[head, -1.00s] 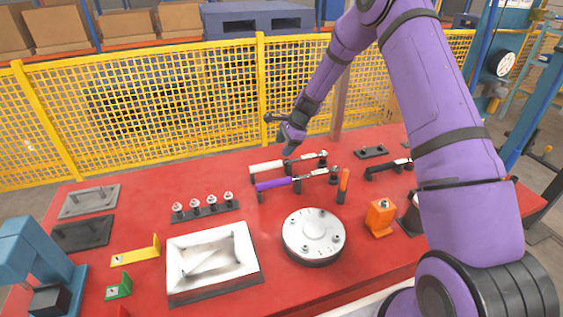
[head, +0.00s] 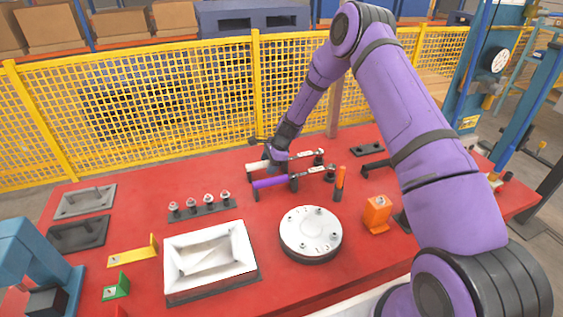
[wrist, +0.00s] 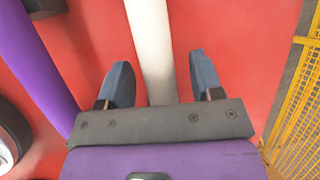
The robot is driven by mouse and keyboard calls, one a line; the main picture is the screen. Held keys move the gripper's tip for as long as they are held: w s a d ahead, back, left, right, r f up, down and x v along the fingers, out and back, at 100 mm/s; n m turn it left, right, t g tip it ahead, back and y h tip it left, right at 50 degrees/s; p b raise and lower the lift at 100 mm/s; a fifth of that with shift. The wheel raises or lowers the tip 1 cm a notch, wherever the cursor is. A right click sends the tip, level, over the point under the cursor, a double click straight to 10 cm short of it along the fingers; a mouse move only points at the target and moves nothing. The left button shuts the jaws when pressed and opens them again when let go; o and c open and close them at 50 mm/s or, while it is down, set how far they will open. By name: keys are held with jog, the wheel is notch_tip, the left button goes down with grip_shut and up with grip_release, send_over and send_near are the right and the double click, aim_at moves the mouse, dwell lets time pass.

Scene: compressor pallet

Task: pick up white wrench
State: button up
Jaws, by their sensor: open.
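The white wrench (head: 303,155) rests on black holders at the back of the red table, behind the purple wrench (head: 270,182). My gripper (head: 274,158) is at the white wrench's handle, toward its left end, and hides part of it. In the wrist view the white handle (wrist: 151,50) runs between the two blue-grey fingers of my gripper (wrist: 157,82), with a gap on each side. The fingers are open. The purple wrench (wrist: 35,60) lies to the left, outside the fingers.
An orange-handled tool (head: 340,180) stands upright near the wrenches' right end. A round white flange (head: 311,232), a white tray (head: 257,262) and a row of bolts (head: 205,208) are in front. A yellow mesh fence (head: 150,110) stands behind the table.

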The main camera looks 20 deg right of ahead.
jog(key=shift+a+f, duration=0.1)
jog(key=shift+f, duration=0.15)
jog(key=shift+w, duration=0.1)
grip_shut()
jog(key=shift+r, duration=0.1)
